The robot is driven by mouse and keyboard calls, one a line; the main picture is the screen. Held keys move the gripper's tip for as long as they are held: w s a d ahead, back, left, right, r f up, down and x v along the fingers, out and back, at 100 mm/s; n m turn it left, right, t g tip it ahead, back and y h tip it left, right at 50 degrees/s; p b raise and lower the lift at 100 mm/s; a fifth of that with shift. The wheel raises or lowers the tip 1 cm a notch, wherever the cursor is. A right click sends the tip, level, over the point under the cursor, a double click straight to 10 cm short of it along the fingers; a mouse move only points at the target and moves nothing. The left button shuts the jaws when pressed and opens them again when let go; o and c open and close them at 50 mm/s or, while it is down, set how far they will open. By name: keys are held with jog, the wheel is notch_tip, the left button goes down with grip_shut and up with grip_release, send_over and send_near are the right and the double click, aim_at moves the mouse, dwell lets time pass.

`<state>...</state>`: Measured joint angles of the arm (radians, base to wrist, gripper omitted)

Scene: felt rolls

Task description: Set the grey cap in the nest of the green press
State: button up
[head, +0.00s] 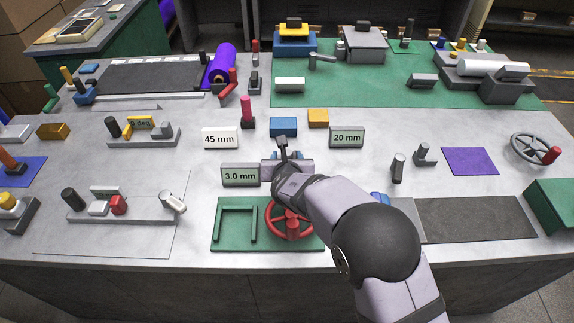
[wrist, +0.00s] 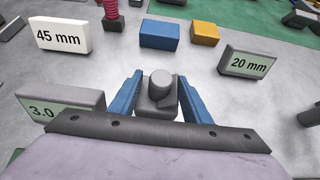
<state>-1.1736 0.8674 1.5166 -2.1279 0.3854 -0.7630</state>
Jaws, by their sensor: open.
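My gripper (head: 281,155) points down at the middle of the table, just right of the 3.0 mm sign. In the wrist view its two blue fingers (wrist: 160,78) are apart. A grey piece with a rounded knob on a blocky base (wrist: 160,90) sits between them; it looks like the grey cap. Whether a finger touches it I cannot tell. In the head view my arm hides most of it. A green base plate with a green frame (head: 221,228) and a red handwheel (head: 289,221), which looks like the green press, stands at the front. My arm partly covers it, and I cannot make out its nest.
Signs stand around my gripper: 45 mm (head: 220,138), 20 mm (head: 347,137) and 3.0 mm (head: 240,175). A blue block (head: 283,127) and a yellow block (head: 318,118) lie behind it. Grey pegged fixtures (head: 125,214) are at left; a purple sheet (head: 469,161) is at right.

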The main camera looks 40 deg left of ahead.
aim_at(287, 153)
jog(key=shift+d+f, duration=0.1)
jog(key=shift+f, duration=0.1)
jog(key=shift+f, duration=0.1)
grip_shut()
jog(key=shift+r, duration=0.25)
jog(key=shift+r+p, duration=1.8)
jog(key=shift+r, duration=0.7)
